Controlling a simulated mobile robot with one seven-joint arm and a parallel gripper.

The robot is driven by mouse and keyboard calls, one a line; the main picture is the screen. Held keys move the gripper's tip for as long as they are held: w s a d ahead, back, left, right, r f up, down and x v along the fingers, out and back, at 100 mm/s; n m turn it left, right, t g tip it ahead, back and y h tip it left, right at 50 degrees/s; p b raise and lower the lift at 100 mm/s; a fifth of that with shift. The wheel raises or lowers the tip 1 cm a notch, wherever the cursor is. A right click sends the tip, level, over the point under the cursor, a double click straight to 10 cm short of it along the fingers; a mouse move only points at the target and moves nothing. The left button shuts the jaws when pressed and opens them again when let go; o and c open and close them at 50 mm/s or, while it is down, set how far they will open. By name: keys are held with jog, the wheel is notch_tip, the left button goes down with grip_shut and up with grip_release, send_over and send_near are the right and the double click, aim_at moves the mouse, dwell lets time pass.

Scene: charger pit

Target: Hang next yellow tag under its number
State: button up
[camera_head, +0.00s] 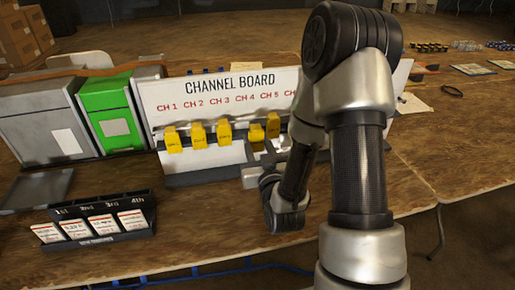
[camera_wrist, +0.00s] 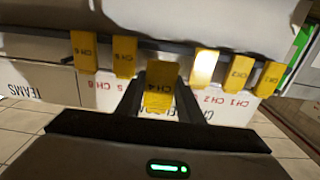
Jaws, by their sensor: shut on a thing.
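The white channel board (camera_head: 218,84) stands on the table with red CH numbers along its face. A dark bar below carries yellow tags: one (camera_head: 173,139) under CH 1, one (camera_head: 198,135) under CH 2, one (camera_head: 224,132) under CH 3. Another tag (camera_head: 273,125) shows beside my arm. My gripper (camera_wrist: 160,92) is shut on the yellow CH 4 tag (camera_wrist: 159,98), near the bar. I cannot tell whether it touches its hook. In the wrist view, three tags hang to its right and two (camera_wrist: 124,57) to its left. My arm hides the board's right end.
A green box (camera_head: 110,108) and a grey box (camera_head: 45,125) stand left of the board. A black rack (camera_head: 97,240) with white cards stands in front. Small items lie at the far right. Bare table lies between rack and board.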

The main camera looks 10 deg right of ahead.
jog(key=shift+w+f+b, duration=0.15)
jog(key=shift+w+b, duration=0.4)
jog(key=shift+b, duration=2.1)
jog(key=shift+w+r+p, duration=0.25)
jog(key=shift+r+p, duration=0.05)
jog(key=shift+p, duration=0.2)
jog(key=shift+w+f, duration=0.25)
jog(key=shift+w, duration=0.65)
jog(key=shift+w+f, duration=0.25)
jog(key=shift+w, duration=0.7)
jog(key=shift+w+f, duration=0.25)
jog(key=shift+w, duration=0.65)
jog(key=o, duration=1)
jog(key=shift+o, duration=0.2)
